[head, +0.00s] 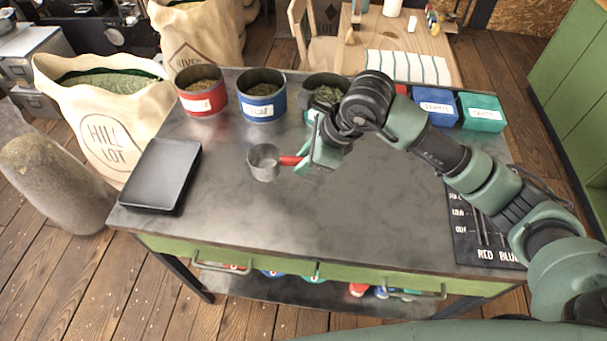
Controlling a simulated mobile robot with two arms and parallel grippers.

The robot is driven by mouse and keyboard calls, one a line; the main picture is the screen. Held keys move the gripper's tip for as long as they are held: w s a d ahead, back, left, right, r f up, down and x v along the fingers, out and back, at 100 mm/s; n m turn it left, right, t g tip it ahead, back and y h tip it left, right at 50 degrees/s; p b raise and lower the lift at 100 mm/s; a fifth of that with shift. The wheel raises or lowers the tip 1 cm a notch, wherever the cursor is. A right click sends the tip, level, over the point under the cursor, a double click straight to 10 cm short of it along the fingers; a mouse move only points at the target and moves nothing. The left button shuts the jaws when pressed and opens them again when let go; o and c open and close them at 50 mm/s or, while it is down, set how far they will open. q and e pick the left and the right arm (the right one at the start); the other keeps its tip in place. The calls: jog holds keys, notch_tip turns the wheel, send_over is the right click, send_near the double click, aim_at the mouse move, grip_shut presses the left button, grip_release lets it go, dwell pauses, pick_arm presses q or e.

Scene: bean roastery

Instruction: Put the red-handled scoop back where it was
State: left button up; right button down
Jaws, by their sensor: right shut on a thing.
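The red-handled scoop (264,162) has a grey metal cup and a short red handle. It is over the middle-left of the dark tabletop (290,225). My right gripper (302,163) is shut on the red handle, with the cup pointing left. I cannot tell whether the cup touches the table or is a little above it. Part of the handle is hidden by the gripper. My left gripper is not in view.
A red tin (203,102), a blue tin (261,108) and a partly hidden tin (321,82) stand along the back. Blue (435,119) and green (481,125) boxes are back right. A black tray (160,189) lies left; a lettered black board (468,241) lies right. The front middle is clear.

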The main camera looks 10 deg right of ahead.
notch_tip(320, 180, down, 6)
jog(key=shift+f+p, duration=0.1)
jog(key=shift+p, duration=0.4)
jog(key=shift+f, duration=0.2)
jog(key=shift+f, duration=0.2)
jog(key=c, duration=1.3)
grip_release()
jog(key=shift+r, duration=0.1)
